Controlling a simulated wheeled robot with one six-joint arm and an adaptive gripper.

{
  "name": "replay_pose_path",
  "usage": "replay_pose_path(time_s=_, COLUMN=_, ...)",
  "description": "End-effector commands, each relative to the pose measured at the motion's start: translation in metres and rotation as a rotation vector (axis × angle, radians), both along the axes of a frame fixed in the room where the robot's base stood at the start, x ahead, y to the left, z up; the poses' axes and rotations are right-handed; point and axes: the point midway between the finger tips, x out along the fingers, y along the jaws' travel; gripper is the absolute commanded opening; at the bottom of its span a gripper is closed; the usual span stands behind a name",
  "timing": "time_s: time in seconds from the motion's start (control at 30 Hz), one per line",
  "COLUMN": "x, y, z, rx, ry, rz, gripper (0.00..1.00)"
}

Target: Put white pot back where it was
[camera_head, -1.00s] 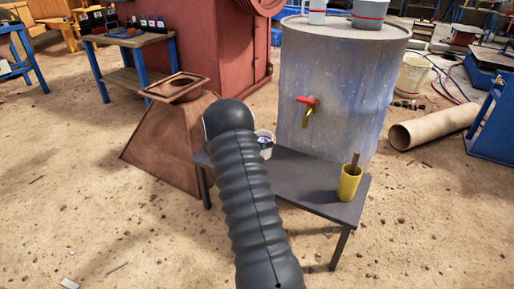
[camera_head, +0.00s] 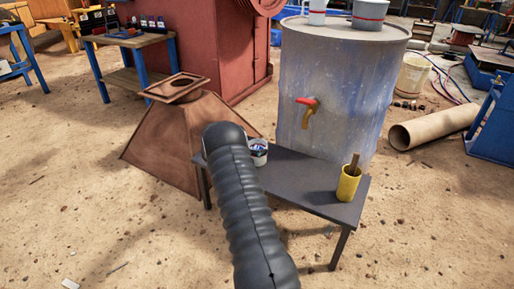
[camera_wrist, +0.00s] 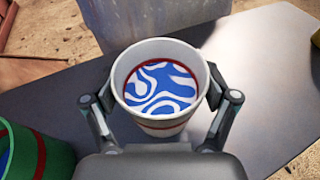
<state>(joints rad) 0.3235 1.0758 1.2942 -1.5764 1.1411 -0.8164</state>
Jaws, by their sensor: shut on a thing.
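The white pot (camera_wrist: 160,118) has a red band inside its rim and a blue-and-white swirl inside. It sits upright between the fingers of my gripper (camera_wrist: 161,104), which is shut on it from both sides. In the head view the pot (camera_head: 259,155) shows just right of my arm, over the left part of the dark table (camera_head: 295,190). My arm hides part of the pot and the gripper there. I cannot tell whether the pot's base touches the table.
A green pot (camera_wrist: 35,150) stands at the lower left of the wrist view. A yellow cup (camera_head: 347,188) with a brown stick stands on the table's right end. A blue-grey barrel (camera_head: 340,95) with a red-handled tap stands behind. A rusty hopper (camera_head: 175,140) is left.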

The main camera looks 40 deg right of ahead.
Motion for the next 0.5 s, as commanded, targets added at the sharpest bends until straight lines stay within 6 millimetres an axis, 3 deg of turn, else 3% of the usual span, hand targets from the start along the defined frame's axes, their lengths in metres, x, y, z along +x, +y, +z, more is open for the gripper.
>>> replay_pose_path(time_s=0.2, x=0.0000, y=-0.0002, z=-0.0045, rx=-0.001, ry=0.000, rz=0.000, gripper=0.31)
replay_pose_path(time_s=0.23, x=-0.0003, y=0.0000, z=-0.0040, rx=0.000, ry=0.001, rz=0.000, gripper=0.93)
replay_pose_path(time_s=0.27, x=-0.0003, y=0.0000, z=-0.0038, rx=0.000, ry=0.001, rz=0.000, gripper=1.00)
replay_pose_path(time_s=0.5, x=-0.0003, y=0.0001, z=-0.0036, rx=0.001, ry=0.001, rz=0.000, gripper=1.00)
